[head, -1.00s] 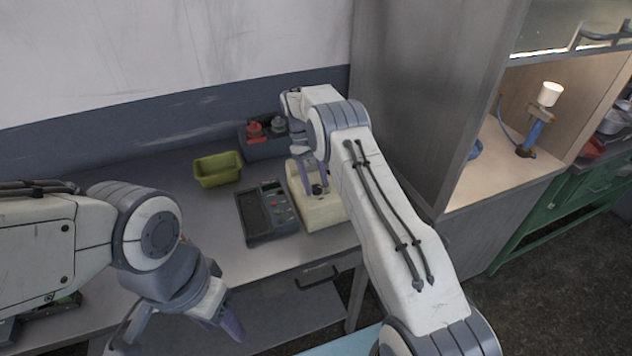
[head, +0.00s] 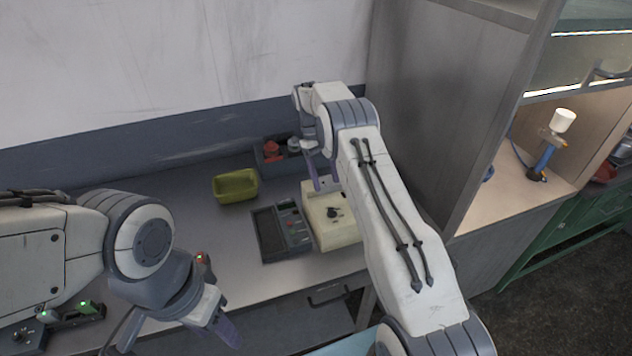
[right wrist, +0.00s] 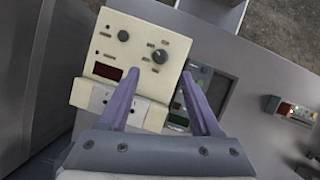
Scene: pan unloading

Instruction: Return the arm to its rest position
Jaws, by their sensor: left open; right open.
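My right arm (head: 400,215) reaches from the lower right over the bench. Its gripper (head: 322,170) is above the back of a cream box with knobs (head: 345,232). In the right wrist view the two purple fingers of my right gripper (right wrist: 155,95) are spread with nothing held between them, and the cream box (right wrist: 120,60) lies beyond them. My left gripper (head: 172,338) hangs at the lower left in front of the bench edge. It is open, and I see nothing in it; part of it is cut off by the frame's bottom.
A green-yellow bin (head: 235,187) and a grey bin with red and grey items (head: 268,166) stand behind. A tall grey cabinet wall (head: 415,110) rises close to the right arm. The bench middle-left is clear.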

